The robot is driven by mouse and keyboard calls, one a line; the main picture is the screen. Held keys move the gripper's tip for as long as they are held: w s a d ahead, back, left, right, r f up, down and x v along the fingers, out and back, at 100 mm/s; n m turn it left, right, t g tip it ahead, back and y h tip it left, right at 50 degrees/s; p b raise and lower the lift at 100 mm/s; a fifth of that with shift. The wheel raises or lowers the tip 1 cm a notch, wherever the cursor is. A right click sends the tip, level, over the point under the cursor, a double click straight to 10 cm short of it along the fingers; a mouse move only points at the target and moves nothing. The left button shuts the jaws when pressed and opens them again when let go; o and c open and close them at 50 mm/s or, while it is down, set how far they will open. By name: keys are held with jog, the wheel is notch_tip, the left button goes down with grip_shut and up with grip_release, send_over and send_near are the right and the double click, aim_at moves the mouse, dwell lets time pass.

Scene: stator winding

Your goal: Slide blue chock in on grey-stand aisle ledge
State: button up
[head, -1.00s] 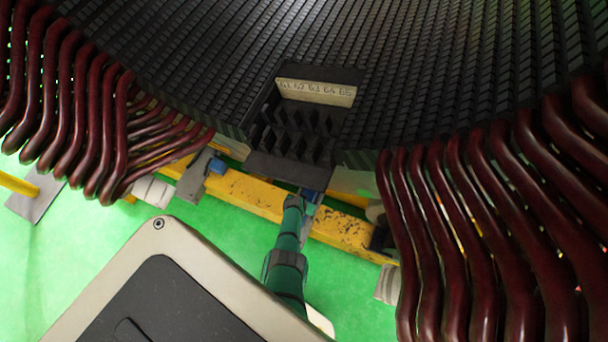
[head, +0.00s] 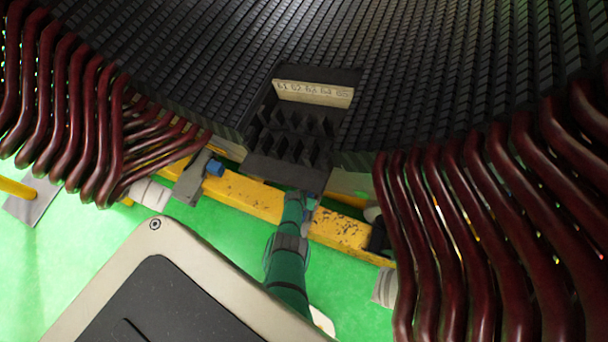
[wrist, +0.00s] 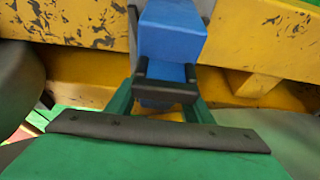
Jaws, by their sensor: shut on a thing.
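My gripper (wrist: 166,85) is shut on the blue chock (wrist: 172,35), which fills the top middle of the wrist view. The chock points away from me toward the worn yellow beam (wrist: 75,22). Narrow grey surfaces show beside and behind it; I cannot tell whether it touches them. In the head view my green arm reaches up to the beam below the black rack, and only a little blue (head: 311,196) shows at its end.
Dark red coils (head: 60,110) hang at left, and more coils (head: 480,230) hang at right. The black rack (head: 290,172) with a numbered label (head: 312,93) sits just above my arm's end. Green floor (head: 80,260) is open at lower left.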

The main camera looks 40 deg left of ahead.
jog(key=shift+w, duration=0.25)
jog(key=o, duration=1.4)
jog(key=shift+c, duration=0.2)
jog(key=shift+s+r, duration=0.1)
jog(key=shift+r, duration=0.05)
jog(key=shift+v, duration=5.2)
